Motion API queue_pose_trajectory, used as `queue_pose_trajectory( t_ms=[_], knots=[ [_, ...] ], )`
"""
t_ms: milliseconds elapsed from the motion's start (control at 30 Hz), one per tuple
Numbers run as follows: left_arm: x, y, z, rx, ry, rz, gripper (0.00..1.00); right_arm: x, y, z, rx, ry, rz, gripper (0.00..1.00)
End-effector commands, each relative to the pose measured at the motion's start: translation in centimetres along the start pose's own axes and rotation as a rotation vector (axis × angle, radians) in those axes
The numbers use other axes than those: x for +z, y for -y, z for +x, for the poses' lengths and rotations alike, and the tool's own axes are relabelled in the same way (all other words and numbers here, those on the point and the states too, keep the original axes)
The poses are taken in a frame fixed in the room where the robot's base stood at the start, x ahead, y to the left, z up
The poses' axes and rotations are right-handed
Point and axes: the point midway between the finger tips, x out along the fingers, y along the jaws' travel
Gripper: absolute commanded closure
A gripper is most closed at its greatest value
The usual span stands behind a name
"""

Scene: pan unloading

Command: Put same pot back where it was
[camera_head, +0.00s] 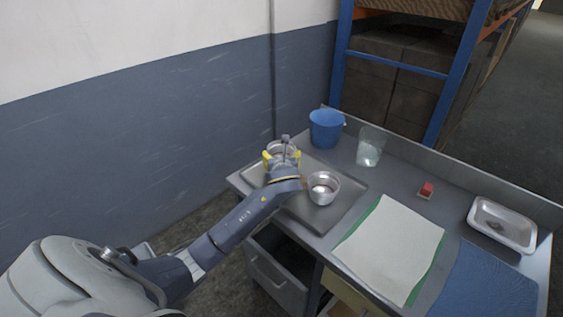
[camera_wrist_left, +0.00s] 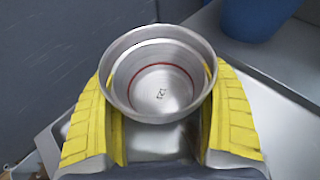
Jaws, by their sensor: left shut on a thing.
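My left gripper (camera_head: 282,159) is at the left end of the workbench, over the shallow metal tray (camera_head: 335,214). Its yellow fingers are shut on a metal pot (camera_wrist_left: 163,82), which sits between them in the left wrist view and looks empty, with a red ring inside. In the head view the held pot is largely hidden by the gripper. Whether it touches the tray I cannot tell. A second metal pot (camera_head: 323,188) stands on the tray just right of my left gripper. My right gripper is not in view.
A blue bucket (camera_head: 325,129) stands behind the tray, with a clear container (camera_head: 370,147) to its right. A small red block (camera_head: 426,190), a white cloth (camera_head: 391,247) on green, a metal dish (camera_head: 502,224) and a blue mat (camera_head: 485,285) lie further right. A wall is at left.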

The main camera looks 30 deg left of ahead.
Motion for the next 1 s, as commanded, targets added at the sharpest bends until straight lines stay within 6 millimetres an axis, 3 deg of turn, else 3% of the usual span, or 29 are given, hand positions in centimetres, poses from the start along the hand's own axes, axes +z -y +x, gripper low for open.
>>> queue_pose_trajectory(
  t_ms=[200, 667, 700, 867, 1000],
  knots=[
    [-1.7, 0.0, 0.7, 0.0, 0.001, -0.001, 0.58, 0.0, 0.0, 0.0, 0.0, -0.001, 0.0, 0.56],
    [-2.1, 0.0, 0.8, -0.001, 0.001, 0.0, 0.58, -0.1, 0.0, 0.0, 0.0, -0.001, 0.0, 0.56],
    [-2.1, 0.0, 0.8, -0.001, 0.001, 0.0, 0.17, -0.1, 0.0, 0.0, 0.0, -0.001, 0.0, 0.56],
    [-2.1, 0.0, 0.8, -0.001, 0.001, -0.001, 0.0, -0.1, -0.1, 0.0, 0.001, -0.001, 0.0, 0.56],
    [-2.1, 0.0, 0.8, -0.001, 0.001, -0.001, 0.0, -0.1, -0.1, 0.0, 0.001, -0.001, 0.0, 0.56]
  ],
)
